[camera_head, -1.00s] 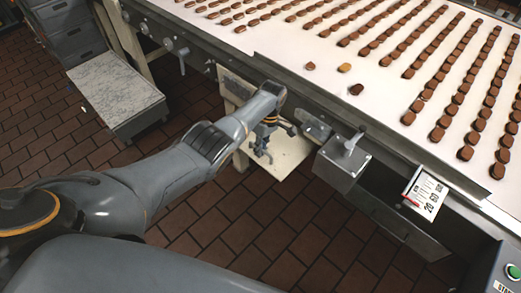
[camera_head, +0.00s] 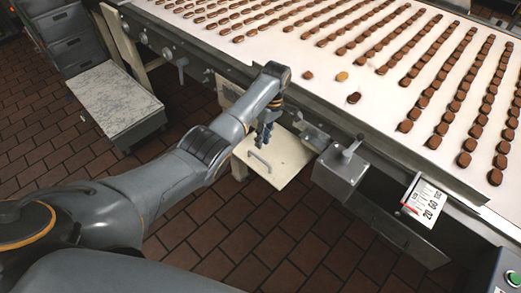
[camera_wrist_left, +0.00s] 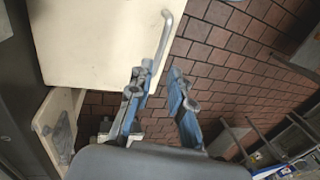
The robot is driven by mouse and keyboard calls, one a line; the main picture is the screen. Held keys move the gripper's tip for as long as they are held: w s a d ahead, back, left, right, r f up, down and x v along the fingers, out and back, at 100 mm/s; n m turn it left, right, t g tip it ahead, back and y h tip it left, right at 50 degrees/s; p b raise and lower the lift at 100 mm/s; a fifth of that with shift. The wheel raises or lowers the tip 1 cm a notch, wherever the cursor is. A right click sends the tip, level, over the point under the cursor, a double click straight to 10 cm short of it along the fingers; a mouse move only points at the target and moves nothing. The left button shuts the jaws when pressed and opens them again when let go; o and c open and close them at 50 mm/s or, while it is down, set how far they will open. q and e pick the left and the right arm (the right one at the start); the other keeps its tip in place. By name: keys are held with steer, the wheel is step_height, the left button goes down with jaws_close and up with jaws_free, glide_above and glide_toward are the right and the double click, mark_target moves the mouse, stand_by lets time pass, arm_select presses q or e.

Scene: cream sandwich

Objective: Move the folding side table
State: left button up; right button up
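The folding side table (camera_head: 286,165) is a cream panel with a grey bar handle (camera_head: 259,161), beside the conveyor's near side. In the left wrist view its panel (camera_wrist_left: 95,40) fills the upper left, with the handle (camera_wrist_left: 165,38) along its right edge. My left gripper (camera_head: 262,143) is above the panel, just beyond the handle in the head view. My right gripper is out of view.
The conveyor (camera_head: 300,55) carries rows of brown biscuits. A grey metal box with a lever (camera_head: 340,172) juts out right of the table. A low grey cabinet with a speckled top (camera_head: 115,95) stands at the left. The brick floor (camera_head: 225,235) in front is clear.

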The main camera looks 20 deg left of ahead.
arm_select(q)
steer(key=shift+v, duration=2)
